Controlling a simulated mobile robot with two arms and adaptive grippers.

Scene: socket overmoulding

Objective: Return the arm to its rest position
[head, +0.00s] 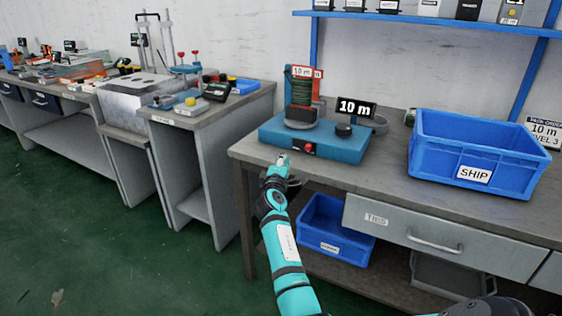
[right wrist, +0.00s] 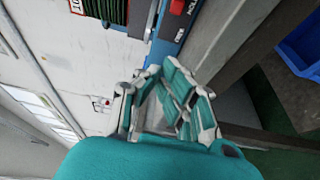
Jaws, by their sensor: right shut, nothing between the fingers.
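My right arm reaches up from the bottom of the head view. Its gripper (head: 283,164) is at the front edge of the workbench, just in front of the teal winder unit (head: 336,146). In the right wrist view the gripper's fingers (right wrist: 160,70) meet at the tips, with nothing between them. The winder's blue and red front edge shows just beyond the fingertips there. I cannot tell whether the gripper touches the bench or the unit. A dark green coil (head: 300,93) stands on the winder, beside a "10 m" display (head: 356,107). My left gripper is not in view.
A blue SHIP crate (head: 437,155) stands on the bench (head: 395,187) at right. A blue bin (head: 322,237) sits on the shelf below, left of a drawer (head: 432,240). Another workbench (head: 206,117) stands at left. Green floor (head: 130,255) is open at lower left.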

